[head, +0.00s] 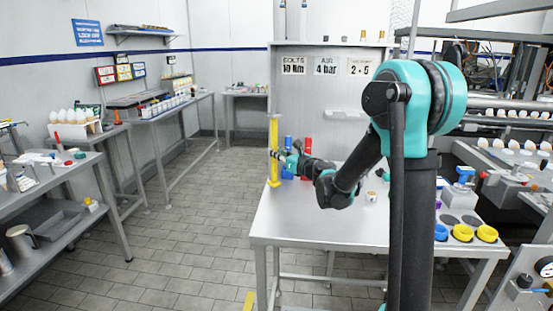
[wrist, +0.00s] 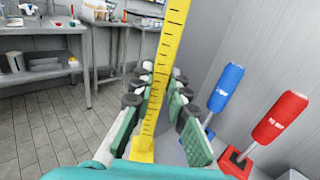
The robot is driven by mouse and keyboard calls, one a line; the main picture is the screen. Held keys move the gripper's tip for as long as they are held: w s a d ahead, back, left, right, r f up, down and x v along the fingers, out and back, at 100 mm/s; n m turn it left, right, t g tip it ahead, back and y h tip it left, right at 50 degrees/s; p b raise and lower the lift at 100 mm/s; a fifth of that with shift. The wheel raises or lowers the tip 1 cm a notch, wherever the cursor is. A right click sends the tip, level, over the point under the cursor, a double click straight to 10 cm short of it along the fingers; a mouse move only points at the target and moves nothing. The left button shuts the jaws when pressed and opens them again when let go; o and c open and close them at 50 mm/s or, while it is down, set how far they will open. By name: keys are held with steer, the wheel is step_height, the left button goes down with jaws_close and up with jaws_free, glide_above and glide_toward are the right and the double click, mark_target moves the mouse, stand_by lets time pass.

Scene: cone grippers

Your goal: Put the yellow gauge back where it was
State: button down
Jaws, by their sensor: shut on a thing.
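The yellow gauge (head: 274,150) is a tall upright ruler-like strip with dark tick marks and a small foot. It is at the left edge of the white table (head: 330,228) in the head view. My gripper (head: 284,160) reaches it from the right, its fingers shut on the strip. In the wrist view the gauge (wrist: 160,85) stands between the pads of my gripper (wrist: 155,98), and its yellow foot (wrist: 142,150) shows below. I cannot tell whether the foot touches the table.
A blue-handled tool (wrist: 226,88) and a red-handled tool (wrist: 279,118) stand close right of the gauge, by the grey panel (wrist: 270,45). Blue and yellow rings (head: 462,233) lie at the table's right. Open floor (head: 190,240) lies left of the table.

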steer(key=shift+f, duration=1.1)
steer(key=c, duration=1.5)
jaws_free()
steer(key=shift+f, duration=0.1)
steer(key=v, duration=1.2)
